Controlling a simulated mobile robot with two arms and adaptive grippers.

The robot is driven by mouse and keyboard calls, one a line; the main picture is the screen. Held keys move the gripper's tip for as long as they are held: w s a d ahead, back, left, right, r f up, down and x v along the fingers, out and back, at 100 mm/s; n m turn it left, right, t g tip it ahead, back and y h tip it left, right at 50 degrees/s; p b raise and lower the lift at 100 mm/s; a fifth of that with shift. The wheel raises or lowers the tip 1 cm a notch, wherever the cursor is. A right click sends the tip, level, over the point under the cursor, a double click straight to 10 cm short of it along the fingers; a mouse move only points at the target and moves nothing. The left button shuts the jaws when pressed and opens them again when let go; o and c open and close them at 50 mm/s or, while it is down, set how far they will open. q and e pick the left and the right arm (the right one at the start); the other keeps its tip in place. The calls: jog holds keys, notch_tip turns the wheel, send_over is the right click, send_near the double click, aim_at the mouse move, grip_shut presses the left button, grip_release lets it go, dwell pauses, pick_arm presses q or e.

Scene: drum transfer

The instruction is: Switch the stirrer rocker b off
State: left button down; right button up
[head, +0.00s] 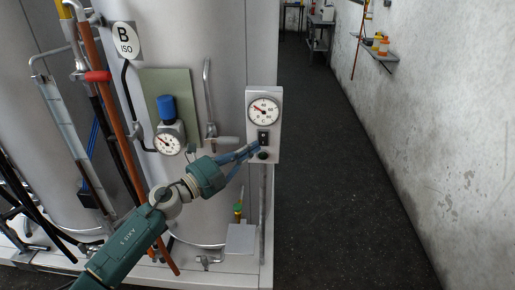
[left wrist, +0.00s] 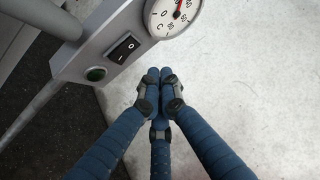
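The stirrer rocker (head: 263,136) is a black switch on a grey panel (head: 273,95) beside tank B, below a round dial. In the left wrist view the rocker (left wrist: 123,47) shows white I and O marks; I cannot tell which side is pressed in. My left gripper (head: 256,146) is by the panel, just left of and below the rocker in the head view. In the left wrist view its blue fingertips (left wrist: 159,74) are together with nothing between them, to the right of the rocker. Contact with the panel cannot be made out. My right gripper is not in view.
The dark floor (head: 330,190) to the right is clear up to the wall.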

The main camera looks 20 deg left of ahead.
pick_arm(q)
jog(key=b+v, duration=0.1)
jog(key=v, duration=0.6)
jog(key=shift+a+r+b, duration=0.25)
jog(key=shift+r+b, duration=0.1)
jog(key=shift+r, duration=0.2)
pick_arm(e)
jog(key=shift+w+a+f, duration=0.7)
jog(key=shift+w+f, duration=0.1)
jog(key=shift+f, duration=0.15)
pick_arm(q)
jog(key=shift+w, duration=0.1)
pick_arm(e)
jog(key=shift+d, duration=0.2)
